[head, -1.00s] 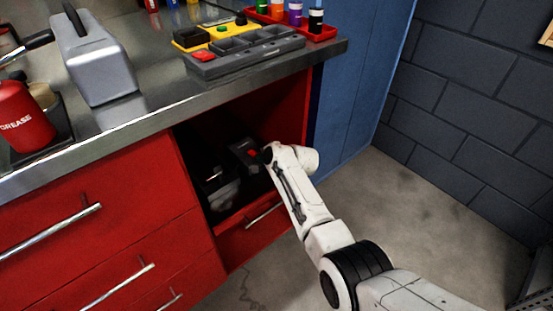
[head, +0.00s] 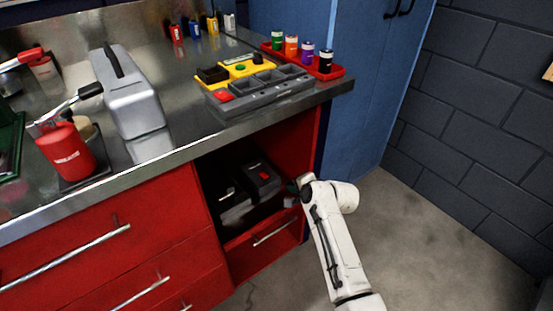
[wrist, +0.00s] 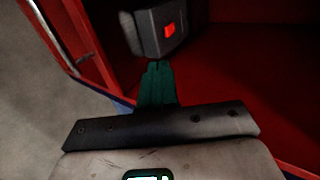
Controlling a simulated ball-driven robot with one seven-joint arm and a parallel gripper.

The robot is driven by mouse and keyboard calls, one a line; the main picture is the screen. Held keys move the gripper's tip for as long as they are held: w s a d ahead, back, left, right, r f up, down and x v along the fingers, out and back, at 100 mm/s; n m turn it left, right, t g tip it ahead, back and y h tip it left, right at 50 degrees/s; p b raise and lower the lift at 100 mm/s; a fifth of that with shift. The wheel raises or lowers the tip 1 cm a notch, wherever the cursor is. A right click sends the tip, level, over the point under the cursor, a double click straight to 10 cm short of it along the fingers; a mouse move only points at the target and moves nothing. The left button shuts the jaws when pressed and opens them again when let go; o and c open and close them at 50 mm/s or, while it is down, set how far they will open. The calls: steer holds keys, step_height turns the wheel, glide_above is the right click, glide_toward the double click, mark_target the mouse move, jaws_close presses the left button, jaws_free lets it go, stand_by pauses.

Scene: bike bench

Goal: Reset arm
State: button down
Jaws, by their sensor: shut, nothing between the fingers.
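My arm reaches up from the lower right in the head view, and its end is at the open red compartment under the bench. My gripper (wrist: 158,70) shows in the wrist view with its dark green fingers together and nothing between them. A dark grey case with a red button (wrist: 160,28) lies just beyond the fingertips in the wrist view; I cannot tell whether they touch it. In the head view this case (head: 262,180) sits inside the compartment, left of my arm's end. My fingers are mostly hidden there.
The red cabinet (head: 110,240) with handled drawers stands left of my arm. On the steel bench (head: 185,140) are a grey toolbox (head: 130,95), a red grease can (head: 66,152), a grey tray (head: 262,97) and a red bottle tray (head: 335,73). The floor (head: 430,240) on the right is clear.

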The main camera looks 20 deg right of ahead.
steer(key=s+d+f+n+g+h, duration=0.1)
steer(key=s+f+n+g, duration=0.2)
steer(key=s, duration=0.8)
steer(key=s+d+f+n+g+h, duration=0.1)
steer(key=s+f+n+g, duration=0.3)
steer(key=s, duration=0.8)
steer(key=s+d+r+n+g+h, duration=0.1)
steer(key=s+r+n, duration=0.15)
steer(key=s, duration=0.75)
steer(key=s+d+r+n+g, duration=0.15)
steer(key=s+n, duration=0.25)
steer(key=s, duration=0.6)
step_height(320, 180, up, 18)
steer(key=s+p, duration=0.2)
steer(key=p, duration=1.4)
steer(key=shift+s+a+f+h, duration=0.25)
steer(key=shift+s+a+h, duration=0.05)
steer(key=shift+a, duration=0.1)
steer(key=shift+n, duration=0.25)
